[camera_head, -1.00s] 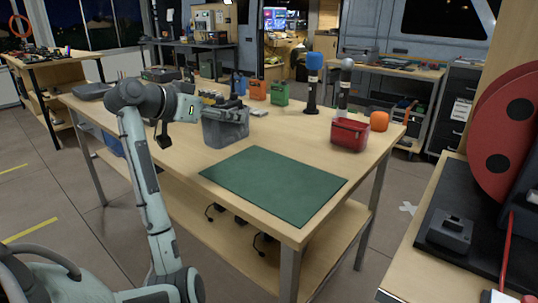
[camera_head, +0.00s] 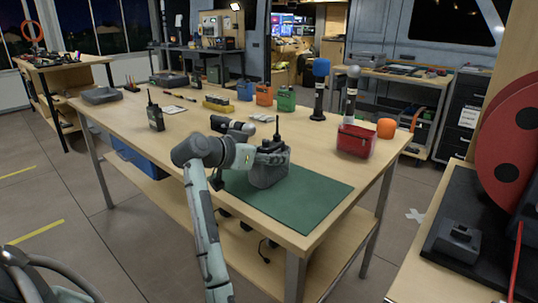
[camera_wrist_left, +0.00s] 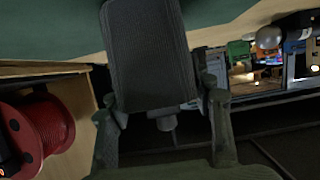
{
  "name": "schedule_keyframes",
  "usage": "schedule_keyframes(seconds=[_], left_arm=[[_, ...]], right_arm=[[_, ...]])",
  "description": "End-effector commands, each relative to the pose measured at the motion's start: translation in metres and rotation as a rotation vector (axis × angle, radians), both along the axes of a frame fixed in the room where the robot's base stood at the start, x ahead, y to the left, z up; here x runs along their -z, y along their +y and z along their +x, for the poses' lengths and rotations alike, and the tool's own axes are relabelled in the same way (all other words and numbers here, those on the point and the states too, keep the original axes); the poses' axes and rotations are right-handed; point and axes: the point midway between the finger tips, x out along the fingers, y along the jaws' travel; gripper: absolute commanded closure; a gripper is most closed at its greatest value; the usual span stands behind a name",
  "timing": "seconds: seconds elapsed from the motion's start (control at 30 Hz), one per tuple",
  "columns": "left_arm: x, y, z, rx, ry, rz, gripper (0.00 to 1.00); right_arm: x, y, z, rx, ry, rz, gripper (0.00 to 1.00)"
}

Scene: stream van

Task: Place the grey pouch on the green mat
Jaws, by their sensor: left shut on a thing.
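The grey pouch (camera_head: 266,175) is upright at the far left part of the green mat (camera_head: 310,205). I cannot tell whether its base touches the mat. My left gripper (camera_head: 272,159) is shut on the pouch near its top and hides part of it. In the left wrist view the pouch (camera_wrist_left: 148,55) fills the space by the fingers of the left gripper (camera_wrist_left: 160,105). A black radio-like shape with an antenna (camera_head: 277,128) shows at the pouch's top; I cannot tell if it is inside. My right gripper is not in view.
A dark cylindrical tool (camera_head: 232,126) lies behind my arm. A black radio (camera_head: 155,117) stands to the left. The mat's right and front parts are clear.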

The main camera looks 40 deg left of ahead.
Motion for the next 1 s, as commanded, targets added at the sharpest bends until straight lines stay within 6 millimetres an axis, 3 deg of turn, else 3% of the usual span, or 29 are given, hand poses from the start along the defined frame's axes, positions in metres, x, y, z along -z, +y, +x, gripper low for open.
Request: schedule_keyframes(seconds=[0.23, 0.27, 0.4, 0.77, 1.0], left_arm=[[0.002, 0.0, 0.0, -0.001, -0.002, 0.001, 0.77], [0.002, 0.0, 0.0, 0.0, -0.001, 0.0, 0.44], [0.002, 0.0, 0.0, 0.0, 0.0, 0.0, 0.27], [-0.002, 0.0, 0.0, 0.001, -0.001, 0.0, 0.27], [-0.015, 0.004, -0.036, -0.003, -0.001, 0.007, 0.27]], right_arm=[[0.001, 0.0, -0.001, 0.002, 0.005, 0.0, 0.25], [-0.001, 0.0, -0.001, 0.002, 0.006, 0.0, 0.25], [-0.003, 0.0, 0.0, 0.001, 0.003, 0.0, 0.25], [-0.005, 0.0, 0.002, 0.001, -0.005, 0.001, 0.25], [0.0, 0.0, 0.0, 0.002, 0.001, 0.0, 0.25]])
